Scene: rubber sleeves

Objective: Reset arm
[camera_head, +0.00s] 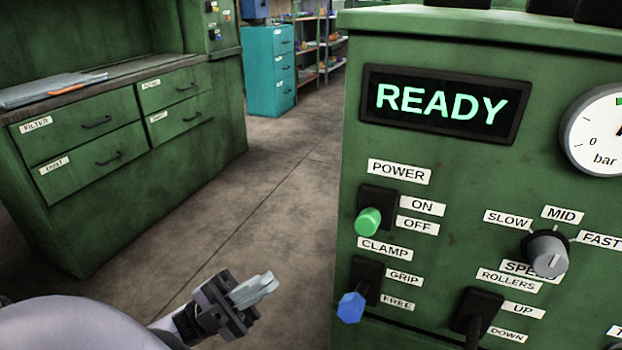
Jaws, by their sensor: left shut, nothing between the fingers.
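My left gripper (262,288) is at the lower middle of the head view, at the end of my left arm coming in from the lower left. Its fingers are together with nothing between them, pointing right. It is in the air, left of the green control panel (440,190) and apart from it. My right gripper does not show.
The panel has a display (440,103) reading READY, a green POWER switch (368,221), a blue CLAMP switch (351,307), a speed knob (547,252) and a gauge (600,130). Green drawers (110,140) stand left, a teal cabinet (271,70) behind. Open floor (260,190) lies between.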

